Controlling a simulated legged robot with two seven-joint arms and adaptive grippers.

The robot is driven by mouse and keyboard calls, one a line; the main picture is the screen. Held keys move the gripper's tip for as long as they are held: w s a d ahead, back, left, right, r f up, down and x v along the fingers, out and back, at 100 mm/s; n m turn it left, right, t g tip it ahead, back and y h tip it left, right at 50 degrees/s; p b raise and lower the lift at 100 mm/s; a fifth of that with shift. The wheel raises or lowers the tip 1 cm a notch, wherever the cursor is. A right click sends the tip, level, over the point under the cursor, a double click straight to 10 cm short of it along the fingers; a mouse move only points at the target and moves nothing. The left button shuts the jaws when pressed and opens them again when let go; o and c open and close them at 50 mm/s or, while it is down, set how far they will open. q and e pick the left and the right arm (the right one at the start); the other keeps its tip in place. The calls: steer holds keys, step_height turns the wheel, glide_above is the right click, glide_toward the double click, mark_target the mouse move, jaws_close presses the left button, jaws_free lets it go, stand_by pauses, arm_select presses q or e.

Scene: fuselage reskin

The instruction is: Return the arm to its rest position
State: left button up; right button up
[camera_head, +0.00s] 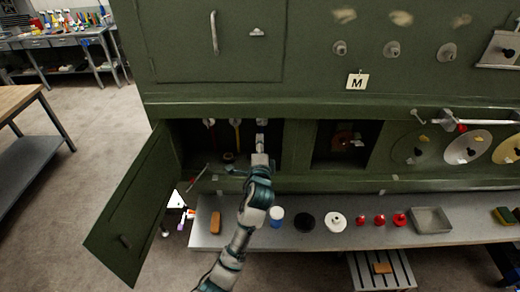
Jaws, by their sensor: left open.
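My left arm (245,230) rises from the bottom of the picture, left of centre. Its grey and teal links cross in front of the shelf. My left gripper (261,140) is at the opening of the lower cabinet compartment (187,140). It is small in the view and open, and I see nothing held in it. Tools with yellow and red parts hang inside the compartment to its left. The compartment's green door (130,210) stands wide open to the left. My right gripper is not in view.
A grey shelf (350,235) below holds an orange block (215,222), a blue-and-white cup (276,216), black and white discs, red knobs and a metal tray (431,220). A second, open recess (345,145) is on the right. Clear floor (80,140) lies left of the door.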

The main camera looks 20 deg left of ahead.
arm_select(q)
steer(key=shift+v, duration=1.05)
